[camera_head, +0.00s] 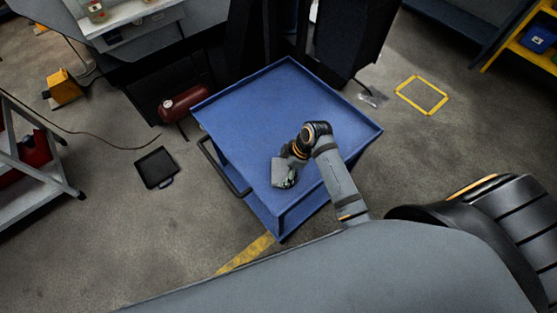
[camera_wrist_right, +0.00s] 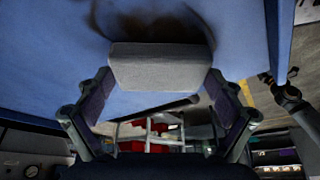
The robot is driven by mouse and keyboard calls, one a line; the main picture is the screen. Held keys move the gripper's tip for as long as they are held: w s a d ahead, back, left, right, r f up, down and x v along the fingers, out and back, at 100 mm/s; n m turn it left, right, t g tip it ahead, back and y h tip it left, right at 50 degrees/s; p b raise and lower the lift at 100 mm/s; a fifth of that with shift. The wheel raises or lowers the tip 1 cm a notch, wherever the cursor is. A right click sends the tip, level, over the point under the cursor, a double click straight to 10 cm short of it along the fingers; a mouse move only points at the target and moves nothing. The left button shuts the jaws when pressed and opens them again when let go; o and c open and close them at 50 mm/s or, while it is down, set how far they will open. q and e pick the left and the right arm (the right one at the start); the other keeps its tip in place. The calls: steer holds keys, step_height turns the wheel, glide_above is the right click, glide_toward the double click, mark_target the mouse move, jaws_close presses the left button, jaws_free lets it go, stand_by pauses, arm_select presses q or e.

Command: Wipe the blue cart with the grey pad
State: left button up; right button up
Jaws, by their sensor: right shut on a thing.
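The blue cart (camera_head: 262,112) stands in the middle of the head view, with a raised rim and a dark handle on its left side. The grey pad (camera_head: 284,171) is near the cart's front left edge. My right gripper (camera_head: 291,167) is shut on the grey pad, holding it at the cart's top. In the right wrist view the pad (camera_wrist_right: 160,67) sits between the two fingers, with the blue surface (camera_wrist_right: 50,60) beyond it. A dark smudge shows on the blue beside the pad. Whether the pad touches the surface I cannot tell. My left gripper is out of view.
A red cylinder (camera_head: 184,103) lies left of the cart, and a black tray (camera_head: 156,167) is on the floor. Dark machinery (camera_head: 345,38) stands close behind the cart. A grey rack (camera_head: 30,160) is at the left. The rest of the cart top is clear.

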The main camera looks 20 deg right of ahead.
steer(key=shift+s+d, duration=0.1)
steer(key=shift+s, duration=0.25)
steer(key=shift+s+d+r+p, duration=0.1)
steer(key=shift+s+r+p, duration=0.1)
steer(key=shift+p, duration=0.25)
steer(key=shift+s+d+f+p, duration=0.1)
steer(key=shift+s+d+p, duration=0.2)
steer(key=shift+s+p, duration=0.55)
steer(key=shift+s+d, duration=0.1)
steer(key=shift+s, duration=0.25)
steer(key=shift+s+f, duration=0.15)
steer(key=shift+f, duration=0.1)
